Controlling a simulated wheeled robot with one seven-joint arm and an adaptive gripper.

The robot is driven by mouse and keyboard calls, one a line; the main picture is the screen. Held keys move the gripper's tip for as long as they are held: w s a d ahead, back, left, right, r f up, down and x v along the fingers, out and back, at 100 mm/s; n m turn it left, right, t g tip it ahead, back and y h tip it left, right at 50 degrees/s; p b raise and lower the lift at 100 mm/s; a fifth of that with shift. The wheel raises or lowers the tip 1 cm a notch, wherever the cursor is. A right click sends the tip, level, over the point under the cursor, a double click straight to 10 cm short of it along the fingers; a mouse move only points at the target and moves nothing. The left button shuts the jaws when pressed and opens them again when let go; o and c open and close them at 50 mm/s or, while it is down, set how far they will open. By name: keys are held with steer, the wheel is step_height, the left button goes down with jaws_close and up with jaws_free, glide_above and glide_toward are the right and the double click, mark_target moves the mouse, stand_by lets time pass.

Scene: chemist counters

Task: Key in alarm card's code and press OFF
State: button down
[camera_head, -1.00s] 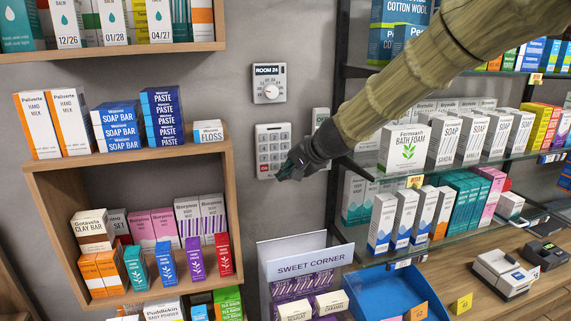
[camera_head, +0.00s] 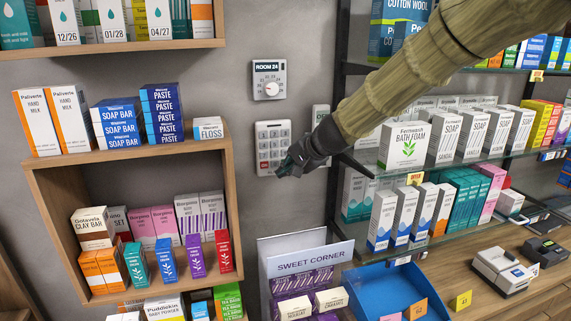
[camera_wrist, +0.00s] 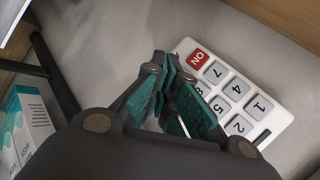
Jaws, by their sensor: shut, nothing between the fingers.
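The white keypad (camera_head: 272,138) is mounted on the grey wall, with grey keys and one red key at its lower left. In the wrist view the keypad (camera_wrist: 284,122) shows the red ON key, 7, 4, 1 and 2 clearly; my fingers cover part of its other keys. My gripper (camera_head: 281,171) is shut and empty, with teal finger pads. It is by the keypad's lower right corner in the head view. In the wrist view my fingertips (camera_wrist: 169,72) are beside the red key. I cannot tell whether they touch the keypad. I cannot make out an alarm card.
A dial unit labelled ROOM 24 (camera_head: 268,80) is above the keypad. Another white wall device (camera_head: 320,113) is partly behind my gripper. Glass shelves (camera_head: 455,163) with boxes are close on the right. A wooden shelf unit (camera_head: 128,155) is left. The SWEET CORNER display (camera_head: 306,262) is below.

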steer(key=shift+w+a, duration=0.1)
steer(key=shift+w, duration=0.15)
stand_by(0.4)
steer(key=shift+w, duration=0.2)
steer(key=shift+w+a+p, duration=0.15)
steer(key=shift+w+p, duration=0.1)
steer(key=shift+p, duration=0.2)
stand_by(0.6)
steer(key=shift+s, duration=0.1)
stand_by(0.3)
steer(key=shift+s+d+b, duration=0.2)
steer(key=shift+s+b, duration=0.1)
steer(key=shift+s, duration=0.3)
steer(key=s, duration=0.1)
steer(key=s+d+b, duration=0.1)
steer(key=s, duration=0.2)
steer(key=shift+s+d+b, duration=0.3)
steer(key=shift+s+b, duration=0.05)
steer(key=shift+s, duration=0.05)
steer(key=shift+f, duration=0.1)
stand_by(0.6)
